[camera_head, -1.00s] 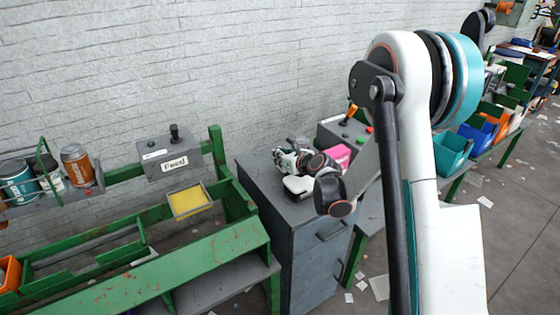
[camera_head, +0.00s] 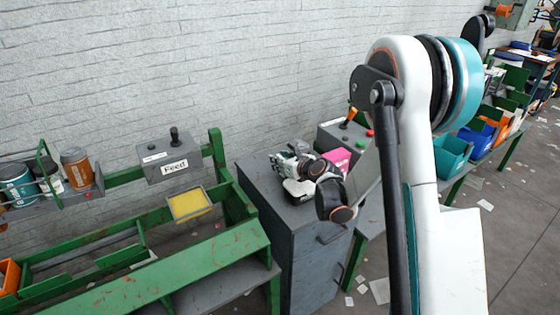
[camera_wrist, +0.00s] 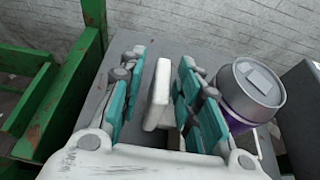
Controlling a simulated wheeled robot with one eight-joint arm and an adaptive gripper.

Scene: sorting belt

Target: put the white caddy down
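A white upright piece (camera_wrist: 159,92), which looks like the caddy's handle or wall, stands between the fingers of my gripper (camera_wrist: 160,98) in the wrist view. The teal-and-grey fingers are spread on either side of it, with a visible gap on the left; contact on the right is unclear. In the head view my gripper (camera_head: 293,162) is low over the grey cabinet top (camera_head: 256,174). A white shape (camera_head: 298,188) shows under it there, but I cannot tell caddy from gripper. The rest of the caddy is hidden.
A lidded tin with a purple band (camera_wrist: 248,92) stands close right of my fingers. A pink object (camera_head: 338,158) and a grey control box (camera_head: 345,133) are behind my gripper. A green frame (camera_head: 190,262) with a Feed box (camera_head: 172,157) stands left of the cabinet.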

